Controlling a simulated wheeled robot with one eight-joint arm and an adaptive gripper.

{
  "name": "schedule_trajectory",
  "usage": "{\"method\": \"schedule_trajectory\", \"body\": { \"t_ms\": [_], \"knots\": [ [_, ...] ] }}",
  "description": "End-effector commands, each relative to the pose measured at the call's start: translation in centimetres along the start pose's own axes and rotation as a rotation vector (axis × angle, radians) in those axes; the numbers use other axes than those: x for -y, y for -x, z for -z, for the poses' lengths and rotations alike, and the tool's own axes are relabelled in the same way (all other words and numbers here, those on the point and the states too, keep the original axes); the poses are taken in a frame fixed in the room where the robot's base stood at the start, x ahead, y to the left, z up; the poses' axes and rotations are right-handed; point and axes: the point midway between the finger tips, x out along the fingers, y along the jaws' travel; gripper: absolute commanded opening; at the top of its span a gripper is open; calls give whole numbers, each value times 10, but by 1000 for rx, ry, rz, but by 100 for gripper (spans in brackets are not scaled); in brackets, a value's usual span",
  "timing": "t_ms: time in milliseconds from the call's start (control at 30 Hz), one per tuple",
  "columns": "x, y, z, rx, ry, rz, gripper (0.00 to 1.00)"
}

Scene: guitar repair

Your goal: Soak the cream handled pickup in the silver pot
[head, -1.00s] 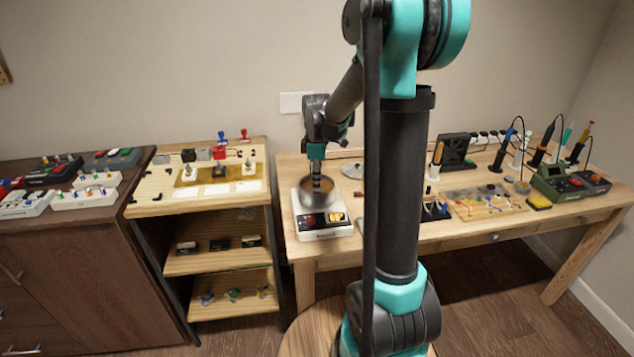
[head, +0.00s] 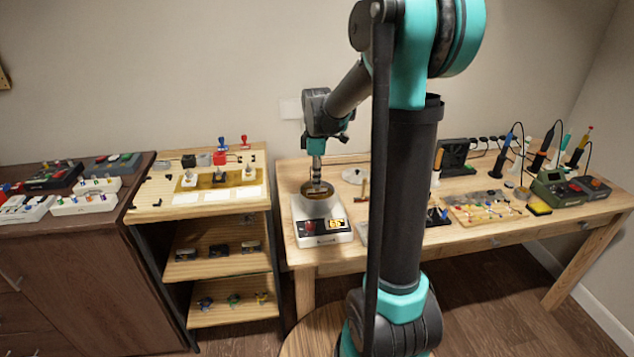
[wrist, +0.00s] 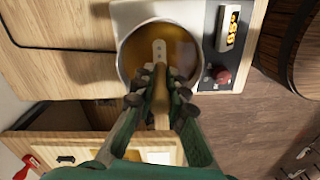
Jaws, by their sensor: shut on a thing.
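The silver pot (head: 304,202), holding amber-brown liquid, sits on a white heater unit (head: 341,238) at the left end of the workbench. In the wrist view I look down on the pot's round rim (wrist: 121,62). My gripper (wrist: 155,100) is directly over the pot, pointing down, shut on the cream handled pickup (wrist: 159,52). Its pale narrow end with dark holes shows over the liquid; the rest is partly hidden by my fingers. I cannot tell whether it touches the liquid. In the head view my gripper (head: 316,178) is just above the pot.
The heater has a lit display (wrist: 233,27) and a red knob (wrist: 222,76). To the left stands a wooden shelf (head: 150,212) with parts on top. Soldering tools and a green station (head: 560,186) fill the bench's right side.

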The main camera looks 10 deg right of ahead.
Motion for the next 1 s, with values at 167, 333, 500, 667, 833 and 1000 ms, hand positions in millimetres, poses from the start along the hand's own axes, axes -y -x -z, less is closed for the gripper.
{"method": "schedule_trajectory", "body": {
  "t_ms": [167, 333, 500, 667, 833, 1000],
  "knots": [
    [0, 7, 0, 0, 0, 0, 0],
    [0, 13, 0, 0, 0, 0, 0],
    [0, 19, 0, 0, 0, 0, 0],
    [0, 25, 0, 0, 0, 0, 0],
    [0, 28, 0, 0, 0, 0, 0],
    [0, 29, 0, 0, 0, 0, 0]
  ]
}}
